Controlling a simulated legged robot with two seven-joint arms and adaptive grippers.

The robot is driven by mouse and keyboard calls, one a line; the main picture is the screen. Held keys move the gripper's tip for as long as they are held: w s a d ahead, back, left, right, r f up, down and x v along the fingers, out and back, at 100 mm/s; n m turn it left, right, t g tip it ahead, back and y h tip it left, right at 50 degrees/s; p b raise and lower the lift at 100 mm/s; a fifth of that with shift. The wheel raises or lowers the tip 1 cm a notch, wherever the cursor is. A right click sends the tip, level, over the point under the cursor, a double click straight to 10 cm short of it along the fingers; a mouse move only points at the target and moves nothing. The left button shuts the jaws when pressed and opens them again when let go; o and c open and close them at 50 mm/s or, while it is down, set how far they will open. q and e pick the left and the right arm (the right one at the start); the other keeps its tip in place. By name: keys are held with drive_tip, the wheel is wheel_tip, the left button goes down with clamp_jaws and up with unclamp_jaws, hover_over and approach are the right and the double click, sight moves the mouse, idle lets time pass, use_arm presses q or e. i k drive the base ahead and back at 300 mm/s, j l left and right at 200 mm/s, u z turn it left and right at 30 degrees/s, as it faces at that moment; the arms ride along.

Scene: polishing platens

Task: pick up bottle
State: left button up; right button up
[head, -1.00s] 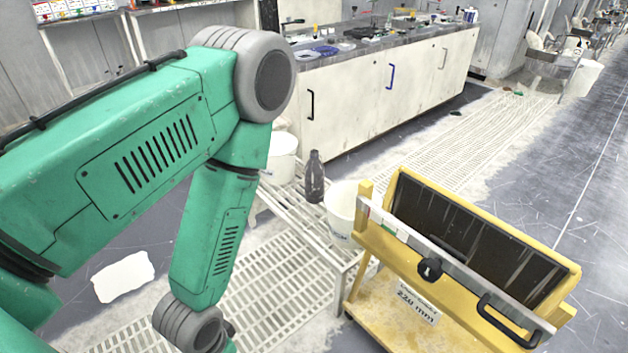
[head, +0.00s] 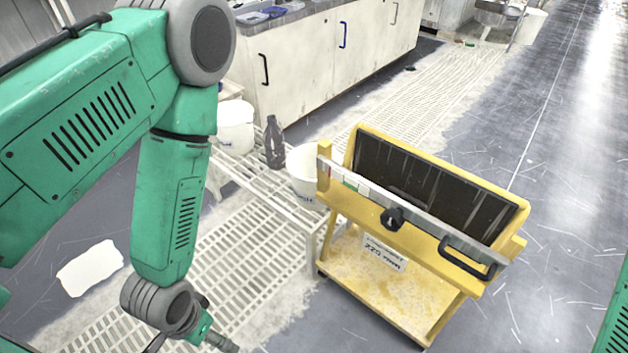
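The bottle (head: 274,143) is dark and stands upright on a white slatted bench (head: 284,202), between two white buckets, in the middle of the head view. My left arm comes in from the left and hangs down in front of the bench. Part of my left gripper (head: 216,338) shows at the bottom edge, below and left of the bottle and well apart from it. Its fingertips are cut off or too unclear to tell if they are open. A strip of my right arm shows at the right edge. My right gripper is out of view.
One white bucket (head: 234,128) stands left of the bottle and another bucket (head: 303,168) right of it. A yellow cart (head: 400,297) with a dark trough stands right of the bench. White cabinets (head: 300,62) stand behind. Open floor lies at the right.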

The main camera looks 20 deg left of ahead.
sight(273, 139)
drive_tip(key=z, duration=0.2)
drive_tip(key=i+j+z, duration=0.15)
drive_tip(key=j+z, duration=0.4)
drive_tip(key=j, duration=0.15)
drive_tip(key=i+j+z, duration=0.15)
drive_tip(key=j+z, duration=0.15)
